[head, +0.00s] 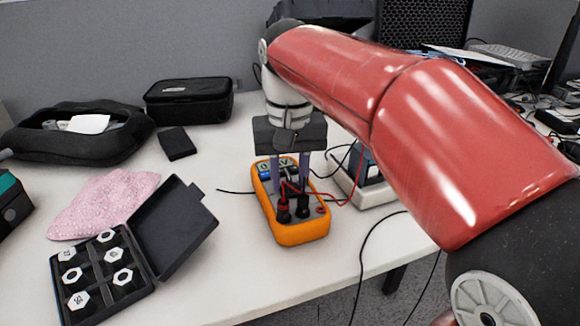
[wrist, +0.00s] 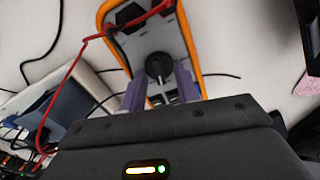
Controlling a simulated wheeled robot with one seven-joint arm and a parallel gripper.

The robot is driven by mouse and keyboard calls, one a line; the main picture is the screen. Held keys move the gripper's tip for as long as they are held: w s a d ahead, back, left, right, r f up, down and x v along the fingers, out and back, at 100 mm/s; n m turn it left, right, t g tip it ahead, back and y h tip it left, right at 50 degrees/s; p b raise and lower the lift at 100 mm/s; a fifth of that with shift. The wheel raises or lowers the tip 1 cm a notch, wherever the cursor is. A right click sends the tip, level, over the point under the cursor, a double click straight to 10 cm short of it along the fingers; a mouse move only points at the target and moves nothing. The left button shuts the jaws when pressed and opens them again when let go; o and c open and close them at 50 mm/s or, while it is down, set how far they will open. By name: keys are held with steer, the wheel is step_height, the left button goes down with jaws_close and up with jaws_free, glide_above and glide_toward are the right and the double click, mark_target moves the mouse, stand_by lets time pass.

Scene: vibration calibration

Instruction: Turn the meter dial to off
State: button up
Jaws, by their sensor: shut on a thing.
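The orange multimeter (head: 300,234) lies face up on the table, with red and black leads plugged into its near end. It also shows in the wrist view (wrist: 176,45). My gripper (head: 289,177) points down over the meter's far half, near its display. In the wrist view, the black round meter dial (wrist: 159,67) sits between the two purple fingers of my gripper (wrist: 161,84), which are shut on it. The dial's markings and pointer are too small to read. In the head view the dial is largely hidden by the fingers and leads.
An open black case (head: 143,262) with white hexagonal pieces stands left of the meter, by a pink cloth (head: 105,203). A white device (head: 372,192) with cables is close on the right. A black box (head: 188,101) and pouch (head: 80,131) lie behind.

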mark_target(288, 180)
steer(key=shift+a+n+p, duration=0.1)
steer(key=shift+n+p, duration=0.25)
steer(key=shift+n, duration=0.65)
steer(key=o, duration=1)
steer(key=shift+c, duration=0.2)
steer(key=shift+r+p, duration=0.75)
steer(key=shift+r, duration=3.15)
